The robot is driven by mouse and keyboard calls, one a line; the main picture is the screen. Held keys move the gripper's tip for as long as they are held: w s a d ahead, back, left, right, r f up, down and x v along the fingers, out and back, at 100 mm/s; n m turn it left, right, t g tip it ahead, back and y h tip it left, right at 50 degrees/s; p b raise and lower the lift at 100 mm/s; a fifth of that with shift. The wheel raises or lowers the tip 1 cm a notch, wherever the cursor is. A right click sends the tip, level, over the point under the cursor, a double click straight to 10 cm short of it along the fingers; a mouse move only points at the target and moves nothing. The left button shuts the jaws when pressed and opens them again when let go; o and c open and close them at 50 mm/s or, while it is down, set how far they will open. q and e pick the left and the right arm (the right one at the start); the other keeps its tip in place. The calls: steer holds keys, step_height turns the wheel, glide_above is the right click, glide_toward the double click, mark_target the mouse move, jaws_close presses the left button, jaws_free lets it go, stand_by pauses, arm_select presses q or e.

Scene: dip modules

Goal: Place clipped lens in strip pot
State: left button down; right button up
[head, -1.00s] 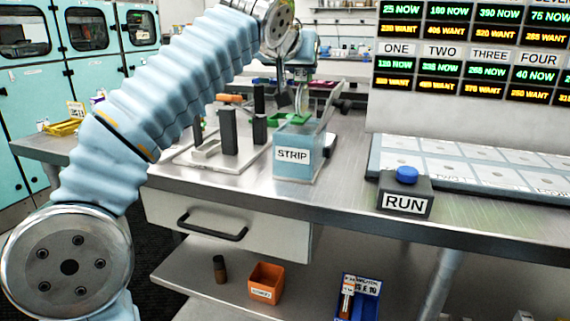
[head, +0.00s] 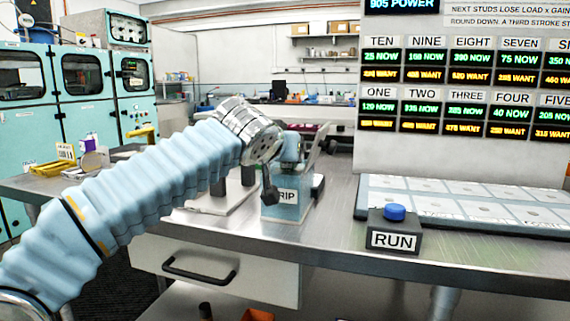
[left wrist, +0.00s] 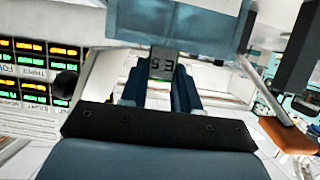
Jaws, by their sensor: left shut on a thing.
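The strip pot (head: 283,208) is a clear, blue-tinted box on the bench in the head view. My arm covers part of its STRIP label. My left gripper is low at the pot in the head view, its fingertips hidden by the wrist and pot. In the left wrist view, the blue fingers of my left gripper (left wrist: 161,92) are shut on a small grey piece with dark marks, which appears to be the clipped lens (left wrist: 162,65). A pale blue surface, perhaps the pot, lies just beyond it. I cannot tell whether the lens is inside the pot. My right gripper is not in view.
A black RUN box (head: 394,232) with a blue button stands right of the pot. A sloped panel of pale plates (head: 450,205) lies behind it. A fixture with dark posts stands left of the pot, partly behind my arm. The bench front between pot and RUN box is clear.

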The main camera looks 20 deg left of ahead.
arm_select(q)
steer(key=shift+f, duration=0.3)
steer(key=shift+f, duration=0.2)
steer(key=c, duration=0.8)
jaws_free()
steer(key=shift+r, duration=0.15)
steer(key=shift+s+r, duration=0.1)
steer(key=shift+s, duration=0.15)
steer(key=b+v, duration=0.1)
steer(key=v, duration=1)
steer(key=shift+s+a+r, duration=0.1)
steer(key=shift+s, duration=0.2)
